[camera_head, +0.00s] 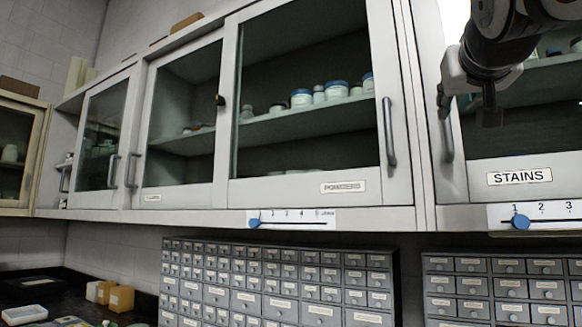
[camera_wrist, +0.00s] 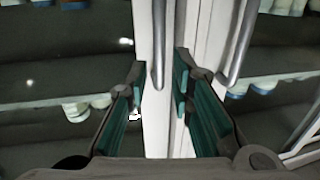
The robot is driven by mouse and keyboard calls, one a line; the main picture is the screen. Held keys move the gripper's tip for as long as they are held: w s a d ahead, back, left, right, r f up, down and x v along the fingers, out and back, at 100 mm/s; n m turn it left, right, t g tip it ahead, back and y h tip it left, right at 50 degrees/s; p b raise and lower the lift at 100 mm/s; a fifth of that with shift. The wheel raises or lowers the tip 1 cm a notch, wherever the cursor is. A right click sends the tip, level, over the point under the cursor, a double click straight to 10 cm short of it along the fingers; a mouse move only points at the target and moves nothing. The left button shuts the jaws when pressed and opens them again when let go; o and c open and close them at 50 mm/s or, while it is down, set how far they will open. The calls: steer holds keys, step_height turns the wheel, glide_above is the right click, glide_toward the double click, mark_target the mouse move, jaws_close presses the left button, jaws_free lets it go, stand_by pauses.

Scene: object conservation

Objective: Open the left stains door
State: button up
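The stains door (camera_head: 500,150) is a grey-framed glass door at the upper right of the head view, with a "STAINS" label on its lower frame. It looks shut. Its upright metal handle (camera_head: 447,140) is at its left edge, its upper part hidden behind my gripper. My gripper (camera_head: 467,108) is open and empty in front of the door. In the wrist view, its teal-padded fingers (camera_wrist: 159,66) stand apart. One upright handle (camera_wrist: 157,50) shows between the fingertips, and I see no contact. Another handle (camera_wrist: 236,45) is to the right. No label shows there, so I cannot tell which is which.
The shut powders door (camera_head: 305,110) is to the left, with its own handle (camera_head: 389,132) and jars behind the glass. A numbered slider strip (camera_head: 548,213) is under the stains cabinet. Small-drawer cabinets (camera_head: 280,280) stand below.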

glide_above(450, 145)
steer(key=shift+w+d, duration=0.25)
steer(key=shift+w, duration=0.1)
jaws_close()
